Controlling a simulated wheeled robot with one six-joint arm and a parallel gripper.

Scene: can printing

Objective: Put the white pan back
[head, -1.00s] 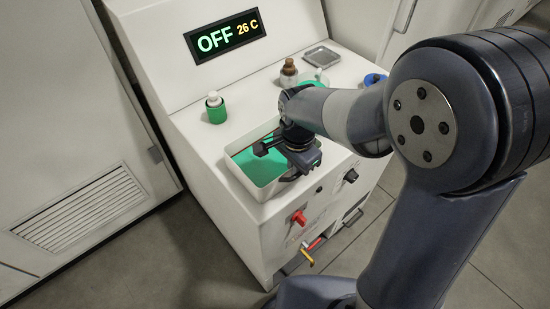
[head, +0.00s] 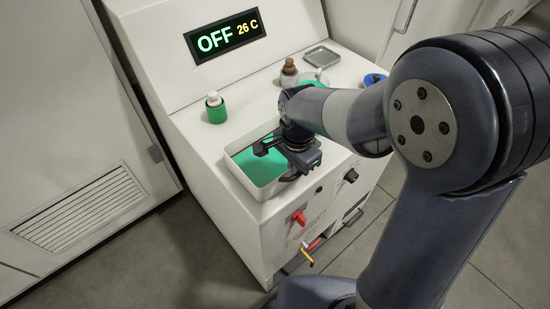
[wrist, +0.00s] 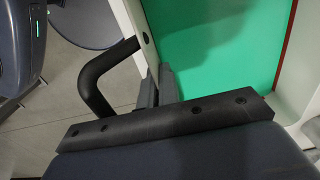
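The white pan (head: 264,191) sits at the front left of the machine's top, with green showing inside it. My gripper (head: 287,172) is at the pan's near right side, and its fingertips are partly hidden in the head view. In the wrist view, the pan's white wall (wrist: 142,22) runs down between my two dark fingers (wrist: 158,88), which look closed on it. A thin red line (wrist: 287,45) runs along the green area's right edge.
On the white machine (head: 180,130) stand a green jar with a white cap (head: 216,112), a brown bottle (head: 289,76), a clear dish with green (head: 315,80), a metal tray (head: 321,57) and a blue item (head: 374,79). A red knob (head: 299,217) is on the front. The display (head: 224,36) reads OFF 26 C.

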